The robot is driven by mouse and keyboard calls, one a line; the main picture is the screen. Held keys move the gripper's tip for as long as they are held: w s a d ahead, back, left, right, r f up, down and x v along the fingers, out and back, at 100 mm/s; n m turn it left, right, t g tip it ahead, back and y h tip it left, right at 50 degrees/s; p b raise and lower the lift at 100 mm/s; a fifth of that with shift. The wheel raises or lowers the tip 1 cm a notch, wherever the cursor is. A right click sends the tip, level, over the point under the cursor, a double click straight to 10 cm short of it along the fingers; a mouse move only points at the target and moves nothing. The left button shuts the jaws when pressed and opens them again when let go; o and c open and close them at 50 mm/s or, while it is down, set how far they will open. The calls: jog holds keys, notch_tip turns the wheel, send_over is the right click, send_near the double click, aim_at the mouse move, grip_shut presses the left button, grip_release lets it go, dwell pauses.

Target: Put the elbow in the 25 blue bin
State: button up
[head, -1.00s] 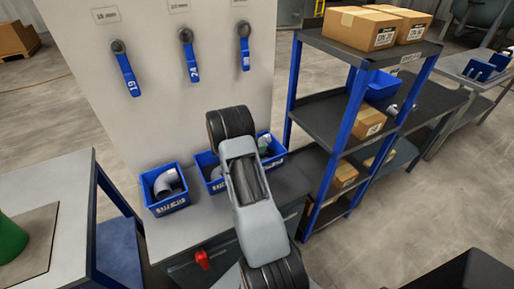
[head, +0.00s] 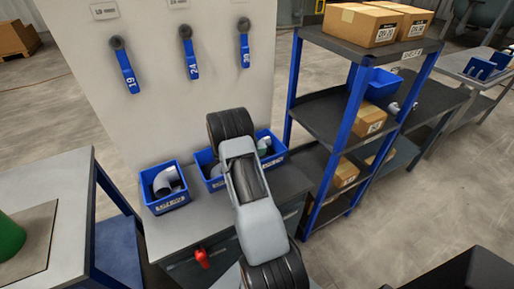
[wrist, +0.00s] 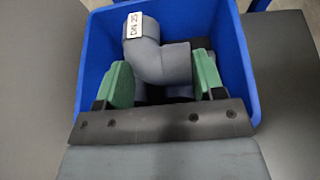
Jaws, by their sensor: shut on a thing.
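A grey pipe elbow (wrist: 158,55) with a white "DN 25" label shows in the wrist view. My gripper (wrist: 164,85) has its two green pads on either side of the elbow and is shut on it. The elbow is over or inside a blue bin (wrist: 238,60); its exact height is hard to tell. Other grey parts show behind and below it. In the head view, the right blue bin (head: 274,158) has a grey elbow and a bit of green at its opening. My arm hides most of the gripper there.
Another blue bin (head: 165,201) with a grey elbow stands at the left of the bench, and a middle blue bin (head: 214,183) is partly behind my arm. A shelf rack (head: 345,115) with boxes stands close on the right. A panel with blue-handled valves (head: 190,65) rises behind.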

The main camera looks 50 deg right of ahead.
jog(key=o, duration=1)
jog(key=shift+s+f, duration=0.1)
jog(key=shift+f, duration=0.25)
jog(key=shift+r, duration=0.1)
jog(key=shift+r+p, duration=0.3)
jog(key=shift+p, duration=0.1)
jog(key=r+v, duration=0.1)
jog(key=v, duration=1.1)
jog(key=s+a+r+m+t+y, duration=0.2)
jog(key=s+a+r+m+y, duration=0.2)
jog(key=a, duration=0.4)
jog(key=s+a+r+m+t+y, duration=0.2)
jog(key=s+a+r+m+y, duration=0.2)
jog(key=s+a, duration=0.4)
jog(key=s+a+r+m+t+y, duration=0.2)
jog(key=s+a+r+m+y, duration=0.3)
jog(key=a, duration=0.5)
jog(key=shift+s+a+m+t+b, duration=0.1)
jog(key=shift+s+m+t+b, duration=0.2)
jog(key=shift+s+m, duration=0.55)
jog(key=shift+w, duration=0.2)
